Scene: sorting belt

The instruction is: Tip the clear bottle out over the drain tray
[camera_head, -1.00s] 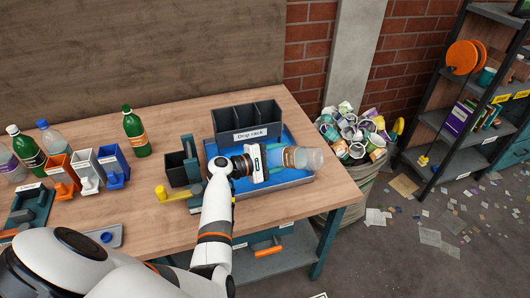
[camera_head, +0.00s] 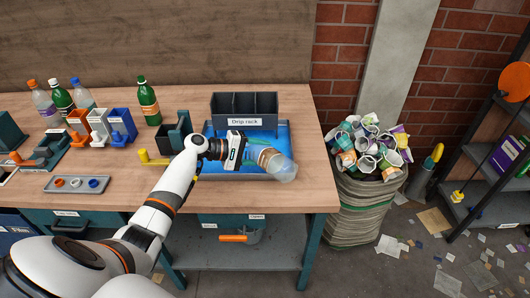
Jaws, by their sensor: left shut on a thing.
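The clear bottle (camera_head: 275,161) has an orange-brown label band and lies tilted over the blue drain tray (camera_head: 284,137), its broad end pointing right and toward the front edge. My left gripper (camera_head: 244,152) is shut on the bottle at its left part, which the gripper partly hides. I cannot tell if liquid is leaving it. The tray is partly hidden by my arm and the bottle. My right gripper is not in view.
A green bottle (camera_head: 148,104) and several other bottles stand at the left, near small coloured bins (camera_head: 122,124). A full waste bin (camera_head: 366,205) stands right of the table. A small cap tray (camera_head: 77,184) lies front left.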

